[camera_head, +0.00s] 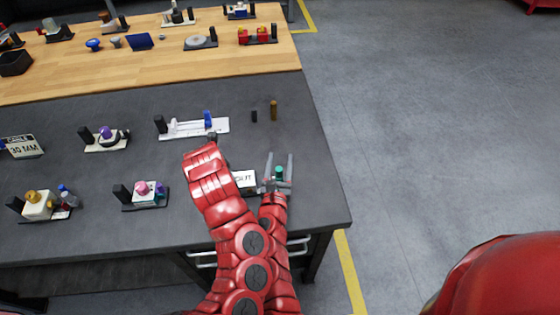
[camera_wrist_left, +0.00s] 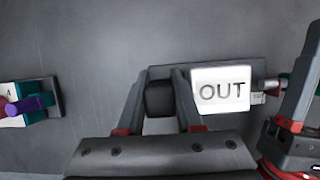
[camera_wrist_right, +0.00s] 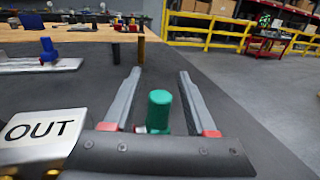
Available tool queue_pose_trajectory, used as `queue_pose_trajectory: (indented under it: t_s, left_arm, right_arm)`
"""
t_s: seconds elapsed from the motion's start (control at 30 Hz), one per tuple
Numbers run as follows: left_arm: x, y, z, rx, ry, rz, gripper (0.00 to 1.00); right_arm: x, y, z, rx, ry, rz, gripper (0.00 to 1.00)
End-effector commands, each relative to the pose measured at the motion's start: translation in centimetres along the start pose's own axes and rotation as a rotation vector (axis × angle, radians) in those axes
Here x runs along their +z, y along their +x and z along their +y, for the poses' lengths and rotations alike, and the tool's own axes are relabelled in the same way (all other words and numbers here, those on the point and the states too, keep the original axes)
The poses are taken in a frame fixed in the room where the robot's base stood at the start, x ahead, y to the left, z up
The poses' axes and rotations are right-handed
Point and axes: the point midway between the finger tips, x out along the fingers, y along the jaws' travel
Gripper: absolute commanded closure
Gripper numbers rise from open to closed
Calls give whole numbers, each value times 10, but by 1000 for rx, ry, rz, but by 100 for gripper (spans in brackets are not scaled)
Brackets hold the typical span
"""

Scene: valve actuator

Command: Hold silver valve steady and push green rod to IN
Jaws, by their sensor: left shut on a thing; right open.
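The silver valve (camera_wrist_left: 222,90) is a block whose plate reads OUT; it also shows in the head view (camera_head: 244,180), partly covered by my arm, and at the left of the right wrist view (camera_wrist_right: 42,135). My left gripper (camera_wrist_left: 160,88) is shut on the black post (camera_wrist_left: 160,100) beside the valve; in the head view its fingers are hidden. The green rod (camera_wrist_right: 160,111) sticks up at the valve's right side; its head shows in the head view (camera_head: 279,172). My right gripper (camera_wrist_right: 157,85) is open, one finger on each side of the rod's green head, with visible gaps.
A white fixture with a blue knob (camera_head: 208,120) stands behind the valve, with small black and brown pegs (camera_head: 273,110) nearby. Several other fixtures stand at left on the dark table (camera_head: 180,225). The table's right edge is close, with free floor beyond.

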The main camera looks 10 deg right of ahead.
Motion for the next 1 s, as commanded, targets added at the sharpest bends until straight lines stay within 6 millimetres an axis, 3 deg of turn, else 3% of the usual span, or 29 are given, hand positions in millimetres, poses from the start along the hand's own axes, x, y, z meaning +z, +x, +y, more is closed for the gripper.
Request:
queue_pose_trajectory:
  t_s: [0.2,0.5,1.0]
  left_arm:
    - [-6,4,-1,-1,4,17,100]
    - [-7,4,-2,-1,4,17,100]
    - [-7,4,-2,-1,4,17,100]
  right_arm:
    - [-1,0,0,0,0,0,47]
    - [-1,0,0,0,-1,0,100]
    - [-1,0,0,0,-1,0,100]
